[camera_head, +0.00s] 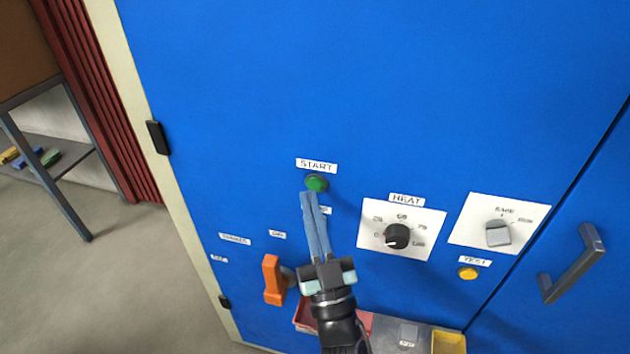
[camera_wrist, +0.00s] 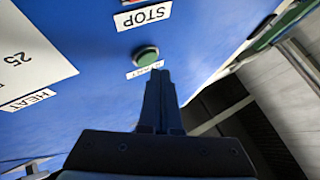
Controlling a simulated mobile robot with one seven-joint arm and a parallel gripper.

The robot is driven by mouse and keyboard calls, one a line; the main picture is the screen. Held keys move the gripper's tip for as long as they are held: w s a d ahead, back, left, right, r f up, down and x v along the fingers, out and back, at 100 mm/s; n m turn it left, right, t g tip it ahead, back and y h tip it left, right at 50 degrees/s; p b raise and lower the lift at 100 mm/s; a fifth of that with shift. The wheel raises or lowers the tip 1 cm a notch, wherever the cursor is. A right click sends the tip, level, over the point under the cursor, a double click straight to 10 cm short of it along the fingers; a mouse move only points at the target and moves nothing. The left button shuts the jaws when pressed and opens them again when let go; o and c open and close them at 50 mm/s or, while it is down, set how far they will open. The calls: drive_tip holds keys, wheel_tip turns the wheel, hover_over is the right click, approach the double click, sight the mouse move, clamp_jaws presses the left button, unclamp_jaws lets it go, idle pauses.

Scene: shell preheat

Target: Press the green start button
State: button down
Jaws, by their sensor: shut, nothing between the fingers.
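The green start button (camera_head: 316,183) sits on the blue cabinet front just under the START label (camera_head: 316,166). In the wrist view the button (camera_wrist: 146,55) is a round green cap, with its upside-down label (camera_wrist: 145,69) partly covered by my fingers. My gripper (camera_head: 307,194) is shut and empty, its two long fingers together. In the head view its tips lie just below and left of the button. In the wrist view the tips (camera_wrist: 159,73) lie just beside it. The depth gap to the panel is hard to tell.
A black HEAT dial (camera_head: 397,236) and a grey knob (camera_head: 498,233) are to the right, with a yellow button (camera_head: 468,272). An orange handle (camera_head: 274,280) is at lower left. A grey door handle (camera_head: 572,264) stands out at far right. The panel above START is clear.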

drive_tip(key=shift+s, duration=0.15)
drive_tip(key=shift+s+a+p, duration=0.25)
drive_tip(key=shift+s+p, duration=0.05)
drive_tip(key=shift+s, duration=0.45)
drive_tip(key=shift+s+a+p, duration=0.2)
drive_tip(key=shift+s+p, duration=0.15)
drive_tip(key=shift+s, duration=0.45)
drive_tip(key=shift+s+a+p, duration=0.25)
drive_tip(key=shift+s+p, duration=0.05)
drive_tip(key=shift+s, duration=0.45)
drive_tip(key=w+d+r+m+t+h+p, duration=0.1)
drive_tip(key=w+d+r+m+h+p, duration=0.2)
drive_tip(key=r, duration=1.1)
drive_tip(key=d+r+m+t+h+p, duration=0.15)
drive_tip(key=r+h, duration=0.25)
drive_tip(key=r, duration=1)
drive_tip(key=s+a+r+p, duration=0.1)
drive_tip(key=s+r, duration=0.3)
drive_tip(key=r, duration=0.4)
drive_tip(key=s+r+p, duration=0.3)
drive_tip(key=s+r, duration=0.1)
drive_tip(key=r, duration=0.4)
drive_tip(key=s+a+r+n+p, duration=0.1)
drive_tip(key=s+r, duration=0.3)
drive_tip(key=r, duration=0.5)
drive_tip(key=shift+a+t+p, duration=0.35)
drive_tip(key=shift+p, duration=0.1)
